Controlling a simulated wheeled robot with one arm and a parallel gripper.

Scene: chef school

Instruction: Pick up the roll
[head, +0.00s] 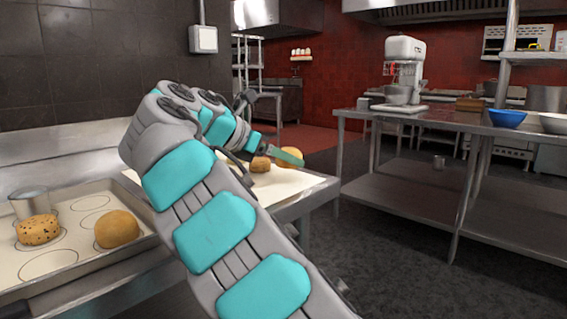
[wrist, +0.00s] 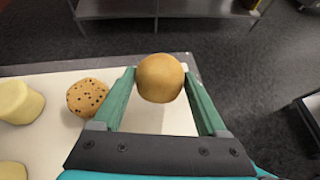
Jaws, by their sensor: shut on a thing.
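A round, plain golden-brown roll (wrist: 160,78) sits between the two green fingertips of my gripper (wrist: 158,82) in the wrist view. The fingers touch it on both sides, and my gripper is shut on it. In the head view this roll (head: 294,152) shows partly behind a finger of my gripper (head: 288,158), over the far end of the pale board. I cannot tell whether it is clear of the board.
The pale board (wrist: 60,130) also holds a speckled roll (wrist: 87,97) and a pale yellow piece (wrist: 20,102) to the left. A tray (head: 80,262) at left holds a speckled roll (head: 38,229) and a plain roll (head: 117,229). A steel table (head: 440,125) stands right, across open floor.

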